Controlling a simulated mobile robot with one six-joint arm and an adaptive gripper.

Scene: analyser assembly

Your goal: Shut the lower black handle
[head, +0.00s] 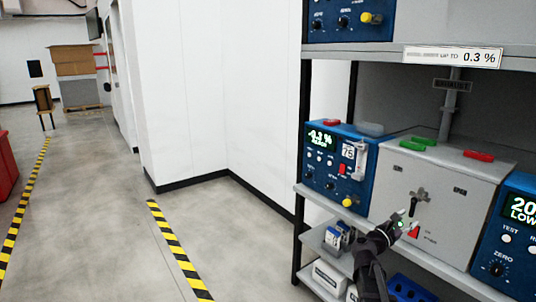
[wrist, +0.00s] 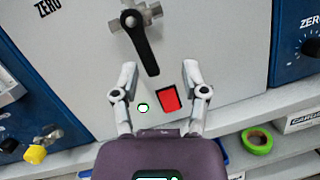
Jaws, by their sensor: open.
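The black handle (head: 413,207) hangs from a grey metal valve fitting (head: 421,194) on the front of the pale grey box. In the wrist view the handle (wrist: 144,48) points down, tilted slightly to the right, from the valve body (wrist: 131,18). My gripper (head: 406,221) is in front of the panel just below the handle. In the wrist view my gripper (wrist: 160,70) is open and empty, with the handle's lower end between the fingertips in the picture. I cannot tell whether they touch it. No other black lever shows.
A red patch (wrist: 169,98) is on the panel below the handle. Blue analysers (head: 328,170) (head: 514,240) stand on both sides of the grey box (head: 440,170). A shelf lies above.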

